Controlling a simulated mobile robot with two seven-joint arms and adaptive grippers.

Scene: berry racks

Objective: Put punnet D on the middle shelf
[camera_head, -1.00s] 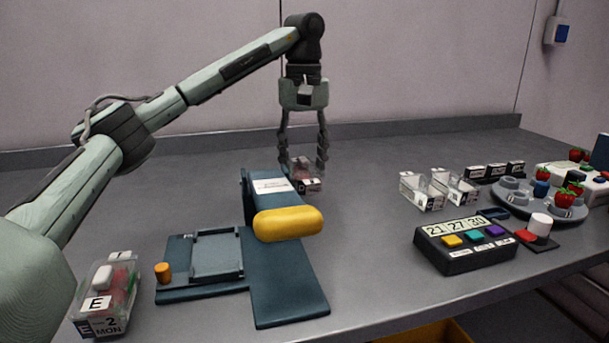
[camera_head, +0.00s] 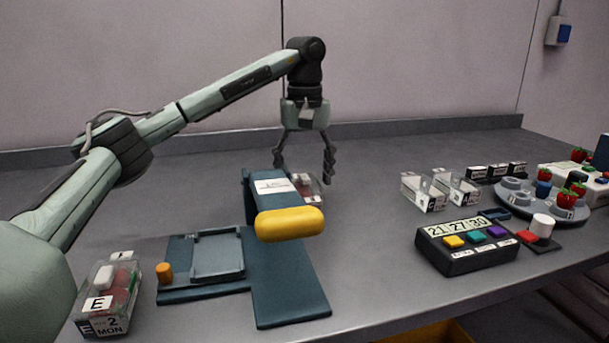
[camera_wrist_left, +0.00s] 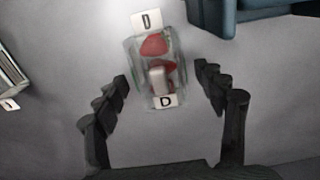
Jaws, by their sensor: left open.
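Punnet D (camera_head: 308,188) is a clear box with red berries, partly hidden behind the blue stand in the head view. In the left wrist view punnet D (camera_wrist_left: 155,68) shows two D labels, red berries and a pale block. My left gripper (camera_head: 303,174) is open and empty, its fingers pointing down above and behind the punnet. In the left wrist view its fingertips (camera_wrist_left: 162,75) are spread to either side of the punnet's near end, with gaps between. The middle shelf cannot be made out in these views. My right gripper is not in view.
A blue stand with a yellow roll (camera_head: 290,223) is just in front of punnet D. Punnet E (camera_head: 108,295) stands at the front left. Empty clear punnets (camera_head: 425,192), a button box (camera_head: 468,244) and a round grey carousel (camera_head: 540,200) are on the right. The back middle of the counter is clear.

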